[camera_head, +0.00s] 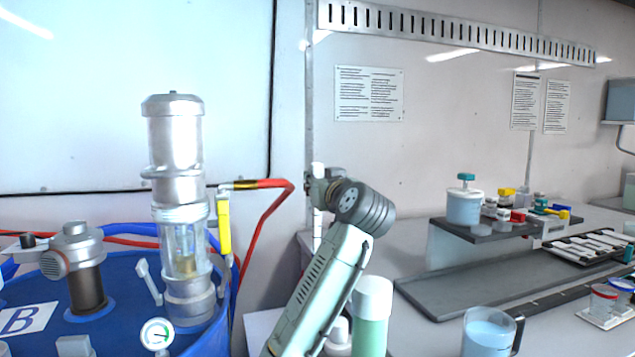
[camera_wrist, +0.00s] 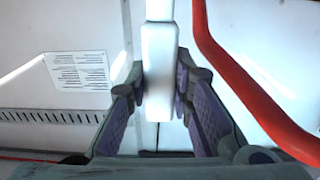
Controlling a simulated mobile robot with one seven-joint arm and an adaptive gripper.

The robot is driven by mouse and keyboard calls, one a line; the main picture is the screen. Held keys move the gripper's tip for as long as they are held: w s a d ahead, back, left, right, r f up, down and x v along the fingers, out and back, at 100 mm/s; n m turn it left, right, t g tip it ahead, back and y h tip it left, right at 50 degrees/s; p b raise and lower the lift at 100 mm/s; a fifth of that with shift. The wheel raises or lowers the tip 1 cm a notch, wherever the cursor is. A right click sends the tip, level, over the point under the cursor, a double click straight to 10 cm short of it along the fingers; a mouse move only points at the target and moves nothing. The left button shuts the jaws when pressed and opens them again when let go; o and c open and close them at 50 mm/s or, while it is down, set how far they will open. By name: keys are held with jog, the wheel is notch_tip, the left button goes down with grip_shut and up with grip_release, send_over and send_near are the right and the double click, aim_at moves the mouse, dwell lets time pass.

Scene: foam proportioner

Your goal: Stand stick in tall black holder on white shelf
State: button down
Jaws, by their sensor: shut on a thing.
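My gripper (camera_wrist: 159,92) is shut on a white stick (camera_wrist: 158,62), with its purple pads on either side of it. In the head view my gripper (camera_head: 321,189) is in front of the wall, left of my grey wrist. The stick (camera_head: 317,168) stands about upright there, its white top showing above the fingers and part of it below. Its lower end is not clear, being close to my arm. I cannot make out a tall black holder or a white shelf for certain; my arm hides part of the middle of the view.
A red hose (camera_head: 262,215) with a yellow valve handle (camera_head: 224,228) runs left of my gripper. A metal and glass pump (camera_head: 175,135) rises from a blue drum (camera_head: 120,275). At right, a bench has a raised dark shelf (camera_head: 480,229) with containers. A green white-capped bottle (camera_head: 371,320) is in front.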

jog(key=shift+f, duration=0.1)
jog(key=c, duration=1.3)
grip_release()
jog(key=shift+c, duration=0.2)
notch_tip(320, 180, up, 10)
jog(key=shift+r, duration=0.1)
